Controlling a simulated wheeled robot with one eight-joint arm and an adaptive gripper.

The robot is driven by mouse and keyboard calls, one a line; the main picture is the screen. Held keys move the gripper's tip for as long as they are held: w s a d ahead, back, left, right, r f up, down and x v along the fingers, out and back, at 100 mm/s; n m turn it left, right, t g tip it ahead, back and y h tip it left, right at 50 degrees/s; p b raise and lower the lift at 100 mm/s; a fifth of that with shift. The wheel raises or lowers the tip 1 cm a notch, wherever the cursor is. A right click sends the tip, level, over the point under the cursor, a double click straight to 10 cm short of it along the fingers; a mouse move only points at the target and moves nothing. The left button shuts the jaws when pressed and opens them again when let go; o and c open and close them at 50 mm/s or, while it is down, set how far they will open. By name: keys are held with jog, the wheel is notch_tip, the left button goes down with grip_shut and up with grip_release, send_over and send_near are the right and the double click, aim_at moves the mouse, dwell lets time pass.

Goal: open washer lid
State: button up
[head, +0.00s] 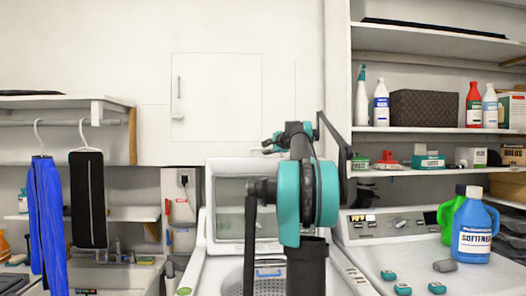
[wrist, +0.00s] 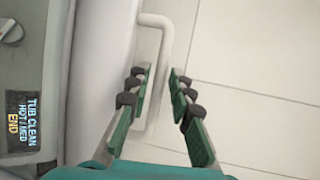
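The white top-loading washer (head: 208,272) stands at the centre of the head view, partly hidden behind my arm. Its lid (head: 230,165) appears raised at the back, with a clear window panel below, and the perforated drum shows in the opening. In the wrist view, a washer control panel (wrist: 22,125) reading "TUB CLEAN" is at the left edge. My gripper (wrist: 160,78) is open and empty there, its two green-padded fingers apart. A white bent bar (wrist: 167,50) passes between or behind the fingers; I cannot tell its depth or what it belongs to.
At right is a second white machine (head: 385,248) with a softener jug (head: 473,235) and small boxes on top. Shelves (head: 430,131) with bottles rise behind it. At left, a blue garment (head: 45,215) hangs near a sink. A wall panel (head: 225,95) is behind.

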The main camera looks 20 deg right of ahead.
aim_at(263, 149)
jog(key=shift+x, duration=1.6)
grip_shut()
